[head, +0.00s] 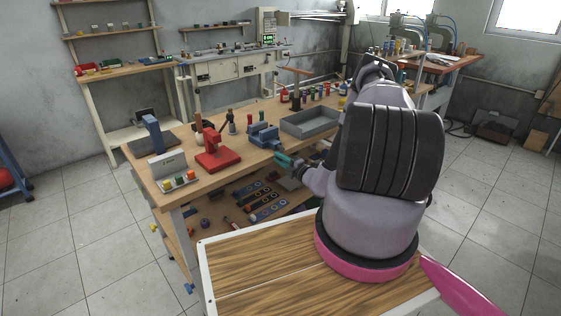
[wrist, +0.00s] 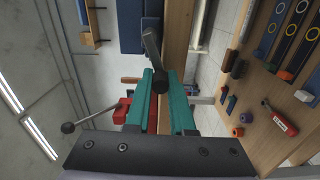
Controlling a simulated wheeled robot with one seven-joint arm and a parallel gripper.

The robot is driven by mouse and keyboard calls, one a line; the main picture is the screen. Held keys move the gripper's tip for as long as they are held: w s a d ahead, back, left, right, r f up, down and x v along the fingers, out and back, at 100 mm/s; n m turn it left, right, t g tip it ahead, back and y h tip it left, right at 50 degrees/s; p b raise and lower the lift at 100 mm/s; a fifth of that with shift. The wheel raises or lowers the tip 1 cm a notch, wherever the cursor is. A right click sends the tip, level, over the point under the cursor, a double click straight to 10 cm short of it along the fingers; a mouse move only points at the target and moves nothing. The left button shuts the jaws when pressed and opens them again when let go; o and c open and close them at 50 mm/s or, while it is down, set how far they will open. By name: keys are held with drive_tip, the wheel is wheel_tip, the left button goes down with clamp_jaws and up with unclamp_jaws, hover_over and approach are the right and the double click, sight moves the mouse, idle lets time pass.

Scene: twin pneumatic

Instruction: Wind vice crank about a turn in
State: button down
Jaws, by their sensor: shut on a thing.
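The blue vice (head: 263,136) stands on the workbench near its front edge, and part of its blue body (wrist: 131,30) shows at the top of the wrist view. Its crank (wrist: 151,48) is a grey bar that runs slightly tilted down to a dark knob between my fingers. My gripper (head: 281,158) has teal fingers and is at the front of the vice, over the bench edge. In the wrist view my gripper (wrist: 160,76) is shut on the crank's knob end. In the head view the crank is too small to make out.
A red press (head: 214,152) stands left of the vice; its ball-ended lever (wrist: 68,128) shows in the wrist view. A grey tray (head: 310,122) is right of the vice. A lower shelf (head: 240,215) holds strips and small parts. My arm hides the bench's right part.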

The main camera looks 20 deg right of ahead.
drive_tip(key=shift+r+m, duration=0.3)
drive_tip(key=shift+m, duration=0.7)
drive_tip(key=c, duration=0.8)
unclamp_jaws()
drive_tip(key=shift+s, duration=0.1)
drive_tip(key=v, duration=1)
drive_tip(key=shift+s+d+r, duration=0.1)
drive_tip(key=shift+s, duration=0.25)
